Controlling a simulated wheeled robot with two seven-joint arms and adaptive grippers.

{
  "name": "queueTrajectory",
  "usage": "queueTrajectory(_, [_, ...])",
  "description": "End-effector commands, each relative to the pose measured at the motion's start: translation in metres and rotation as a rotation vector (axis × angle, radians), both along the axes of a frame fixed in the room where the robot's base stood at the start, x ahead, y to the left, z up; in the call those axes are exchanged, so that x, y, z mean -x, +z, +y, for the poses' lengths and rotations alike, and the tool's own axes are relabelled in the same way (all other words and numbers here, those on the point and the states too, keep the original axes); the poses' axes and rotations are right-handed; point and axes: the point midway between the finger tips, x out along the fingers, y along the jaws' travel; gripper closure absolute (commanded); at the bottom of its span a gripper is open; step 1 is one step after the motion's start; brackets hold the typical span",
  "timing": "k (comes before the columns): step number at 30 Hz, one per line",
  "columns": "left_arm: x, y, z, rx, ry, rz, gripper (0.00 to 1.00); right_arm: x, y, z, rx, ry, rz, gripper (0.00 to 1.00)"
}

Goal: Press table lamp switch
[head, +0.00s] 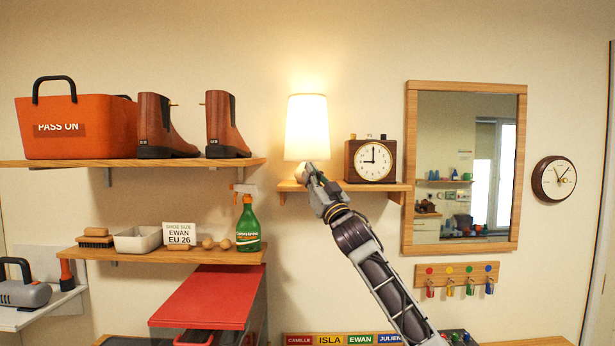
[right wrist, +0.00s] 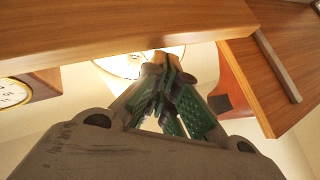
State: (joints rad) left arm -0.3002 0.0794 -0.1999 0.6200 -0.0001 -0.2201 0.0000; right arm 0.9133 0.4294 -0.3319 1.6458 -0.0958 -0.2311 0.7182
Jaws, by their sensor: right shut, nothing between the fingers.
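The table lamp (head: 307,128) stands on a small wooden shelf (head: 385,187) with its white shade glowing. In the right wrist view the lit underside of the shade (right wrist: 120,66) shows beyond the shelf edge. My right gripper (head: 311,171) is raised to the shelf's left part, at the lamp's base just below the shade. In the right wrist view its fingers (right wrist: 166,72) are together and empty, pointing at the lamp base. The fingers hide most of the base, and I cannot make out the switch or whether they touch it. My left gripper is not in view.
A square wooden clock (head: 371,161) stands close right of the lamp on the same shelf. A longer shelf (head: 215,162) with boots (head: 226,125) and an orange basket (head: 75,130) is to the left. A mirror (head: 410,165) hangs to the right.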

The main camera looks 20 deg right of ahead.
Motion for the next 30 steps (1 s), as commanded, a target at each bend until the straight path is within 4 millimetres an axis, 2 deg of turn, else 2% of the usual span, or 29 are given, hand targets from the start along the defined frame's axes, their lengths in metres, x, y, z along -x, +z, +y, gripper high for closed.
queueTrajectory(30, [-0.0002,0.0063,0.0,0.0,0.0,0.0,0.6,-0.0089,0.0007,-0.0027,-0.001,0.001,0.0,1.0])
